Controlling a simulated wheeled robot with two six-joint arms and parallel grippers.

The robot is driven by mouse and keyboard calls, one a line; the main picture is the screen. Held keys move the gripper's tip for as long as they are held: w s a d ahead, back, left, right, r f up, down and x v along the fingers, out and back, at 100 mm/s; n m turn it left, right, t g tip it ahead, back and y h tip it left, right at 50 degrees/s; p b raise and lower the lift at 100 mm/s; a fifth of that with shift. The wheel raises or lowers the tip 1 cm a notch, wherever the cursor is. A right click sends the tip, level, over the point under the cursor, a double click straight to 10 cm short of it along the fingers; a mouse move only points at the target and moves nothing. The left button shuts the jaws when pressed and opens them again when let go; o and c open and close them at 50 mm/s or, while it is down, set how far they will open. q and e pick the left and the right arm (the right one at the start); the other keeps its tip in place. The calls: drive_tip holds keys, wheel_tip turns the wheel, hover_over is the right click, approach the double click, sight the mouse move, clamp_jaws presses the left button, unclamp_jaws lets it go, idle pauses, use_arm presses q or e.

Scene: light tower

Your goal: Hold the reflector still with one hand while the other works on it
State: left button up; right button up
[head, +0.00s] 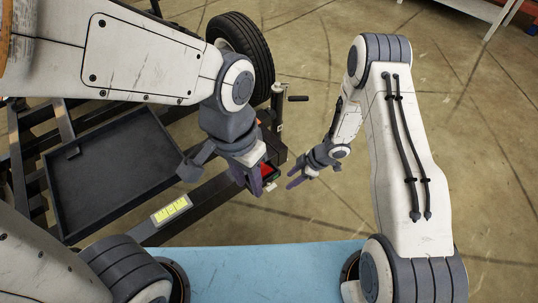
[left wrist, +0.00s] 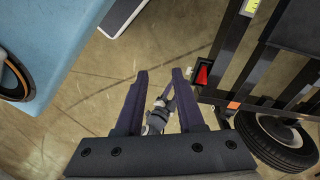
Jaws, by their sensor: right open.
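The red reflector (head: 267,171) is at the end of the dark trailer frame, partly hidden behind my left gripper in the head view. In the left wrist view the red triangular reflector (left wrist: 203,75) sits to the right of the fingers, outside the gap between them. My left gripper (head: 257,186) is open, its fingers apart with no object between them; they also show in the left wrist view (left wrist: 160,72). My right gripper (head: 295,178) is open and empty, a little right of the reflector. It appears beyond my left fingers in the left wrist view.
A black tray (head: 108,170) lies on the dark frame, with a yellow-marked label (head: 172,209) on a bar. A tyre (head: 241,52) and a crank handle (head: 298,98) stand behind. A blue surface (head: 265,275) is in front.

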use_arm(q)
drive_tip(key=w+d+f, duration=0.3)
drive_tip(key=w+f, duration=0.1)
drive_tip(key=w, duration=0.6)
drive_tip(key=m, duration=0.3)
hover_over(267, 171)
drive_tip(key=a, duration=0.2)
drive_tip(key=shift+y, duration=0.4)
drive_tip(key=f, duration=2.2)
drive_tip(key=shift+s+f, duration=0.15)
drive_tip(key=shift+s, duration=0.15)
wheel_tip(267, 171, down, 11)
drive_tip(key=shift+a+r, duration=0.1)
clamp_jaws()
